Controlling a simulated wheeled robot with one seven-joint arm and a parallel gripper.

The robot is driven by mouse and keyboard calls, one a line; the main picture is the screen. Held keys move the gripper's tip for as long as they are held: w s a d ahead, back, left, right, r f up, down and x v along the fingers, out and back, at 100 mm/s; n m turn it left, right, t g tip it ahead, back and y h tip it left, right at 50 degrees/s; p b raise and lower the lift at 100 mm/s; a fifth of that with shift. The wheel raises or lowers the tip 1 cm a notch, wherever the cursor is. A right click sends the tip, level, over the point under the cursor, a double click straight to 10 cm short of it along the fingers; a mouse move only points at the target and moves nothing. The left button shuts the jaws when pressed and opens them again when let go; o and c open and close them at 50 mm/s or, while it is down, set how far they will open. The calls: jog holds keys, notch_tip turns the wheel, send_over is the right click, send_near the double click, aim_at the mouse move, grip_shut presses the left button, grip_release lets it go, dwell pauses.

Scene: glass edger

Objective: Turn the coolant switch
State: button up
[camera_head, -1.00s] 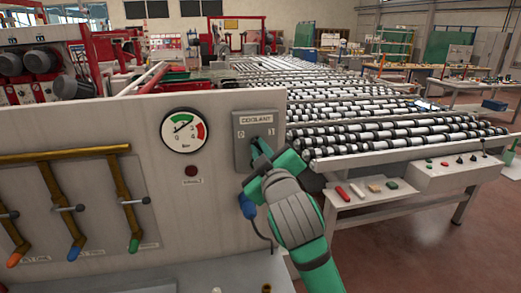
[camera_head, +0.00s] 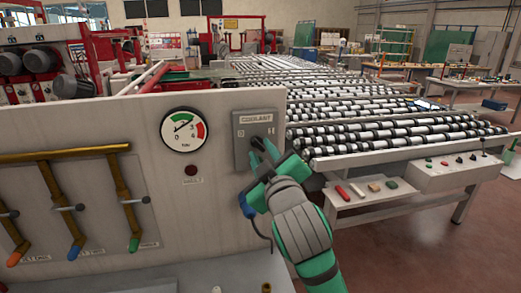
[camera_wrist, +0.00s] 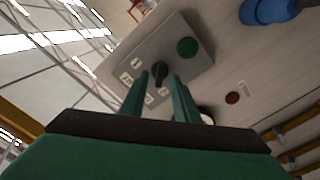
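The coolant switch is a grey box (camera_head: 242,135) labelled COOLANT on the white panel, to the right of the gauge. In the wrist view the box (camera_wrist: 172,42) shows a black knob (camera_wrist: 160,71), a green button (camera_wrist: 187,47) and small white labels. My gripper (camera_head: 262,148) is at the front of the box. In the wrist view its green fingers (camera_wrist: 160,76) are open, one on each side of the knob, with gaps visible. I cannot tell how deep the knob sits between them. In the head view the gripper hides much of the knob and the box's lower part.
A pressure gauge (camera_head: 184,129) and a dark red lamp (camera_head: 191,170) are left of the box. Brass pipes with coloured handles (camera_head: 75,250) stand farther left. A roller conveyor (camera_head: 390,132) extends behind, with a control ledge (camera_head: 440,175) at right.

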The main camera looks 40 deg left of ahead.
jog(key=v, duration=0.8)
dwell(0.4)
